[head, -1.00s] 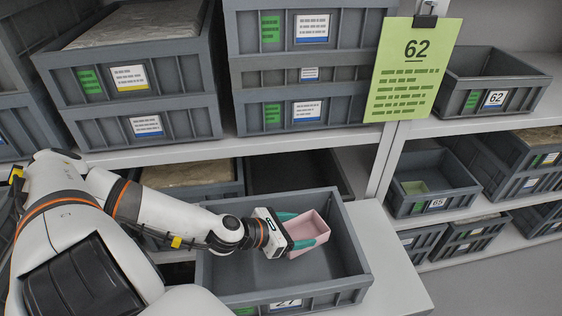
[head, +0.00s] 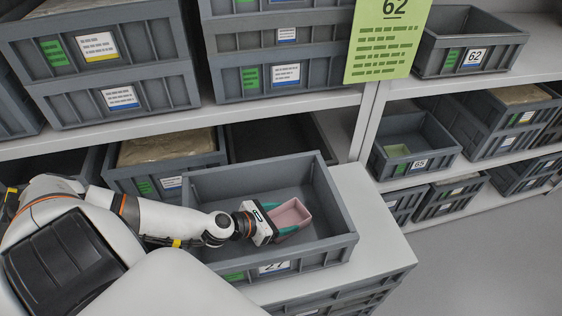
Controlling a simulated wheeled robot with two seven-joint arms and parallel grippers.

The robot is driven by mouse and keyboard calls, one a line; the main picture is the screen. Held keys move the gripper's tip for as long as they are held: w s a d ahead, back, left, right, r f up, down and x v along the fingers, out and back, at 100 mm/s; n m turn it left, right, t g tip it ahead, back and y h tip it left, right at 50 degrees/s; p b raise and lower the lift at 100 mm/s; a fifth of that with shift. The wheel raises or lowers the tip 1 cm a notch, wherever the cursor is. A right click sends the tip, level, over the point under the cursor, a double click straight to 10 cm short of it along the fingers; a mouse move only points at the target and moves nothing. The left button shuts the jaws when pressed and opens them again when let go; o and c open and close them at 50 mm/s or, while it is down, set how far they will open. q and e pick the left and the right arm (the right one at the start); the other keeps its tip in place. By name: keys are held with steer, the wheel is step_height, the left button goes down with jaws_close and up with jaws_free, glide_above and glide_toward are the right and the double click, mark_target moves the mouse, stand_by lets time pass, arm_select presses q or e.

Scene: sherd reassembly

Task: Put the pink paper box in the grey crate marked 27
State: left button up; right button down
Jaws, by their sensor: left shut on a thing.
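The pink paper box (head: 291,214) is a small open-topped box in the head view. My left gripper (head: 286,222) has its teal fingers shut on it. The box is over the inside of the grey crate marked 27 (head: 345,243), within the crate's outline. Whether the box touches the crate floor I cannot tell. The crate is open and stands on a light grey surface. Its label 27 shows on the front wall, partly cut by my arm. No other thing shows inside it. My right gripper is not in view.
Shelves with grey crates stand behind, including crate 62 (head: 465,45) and crate 65 (head: 411,146). A green sheet marked 62 (head: 389,42) hangs at the shelf post. The light grey surface (head: 372,215) is bare right of crate 27. Open floor (head: 470,255) lies farther right.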

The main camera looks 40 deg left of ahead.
arm_select(q)
steer(key=shift+f, duration=0.1)
steer(key=o, duration=1)
steer(key=shift+s, duration=0.15)
steer(key=b+v, duration=0.1)
steer(key=v, duration=0.5)
steer(key=shift+p+v, duration=0.45)
steer(key=shift+v, duration=2.5)
